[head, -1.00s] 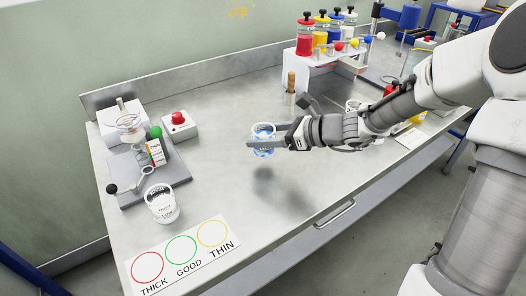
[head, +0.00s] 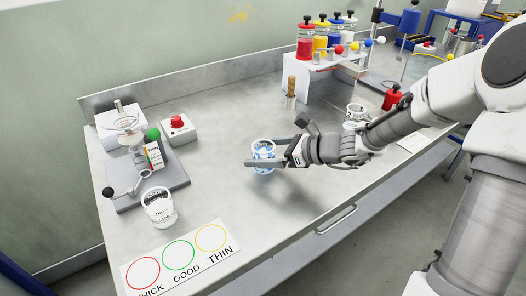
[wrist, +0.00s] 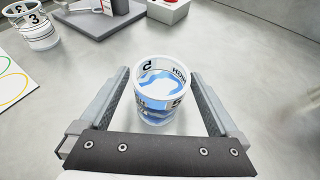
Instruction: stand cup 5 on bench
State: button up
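Cup 5 (head: 263,150) is a clear cup with dark print and blue liquid streaks inside. It stands upright, apparently on the steel bench (head: 225,185). In the wrist view cup 5 (wrist: 160,95) shows its number 5 and sits between the two fingers of my gripper (wrist: 161,72). A narrow gap shows on each side of the cup, so the fingers are open around it. In the head view my gripper (head: 267,152) reaches in from the right, low over the bench. The cup's base is partly hidden by the near finger.
Cup 3 (wrist: 38,28) stands at the left, also in the head view (head: 159,207). A card with three coloured rings (head: 178,257) lies at the front left. A red-button box (head: 179,128) and grey stand are behind. Bare bench surrounds cup 5.

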jog(key=shift+r, duration=0.2)
jog(key=shift+s+d+r+p, duration=0.1)
jog(key=shift+d+r+p, duration=0.1)
jog(key=shift+d+p, duration=0.15)
jog(key=p+v, duration=0.2)
jog(key=v, duration=0.9)
jog(key=shift+s+d+p, duration=0.15)
jog(key=shift+p, duration=0.25)
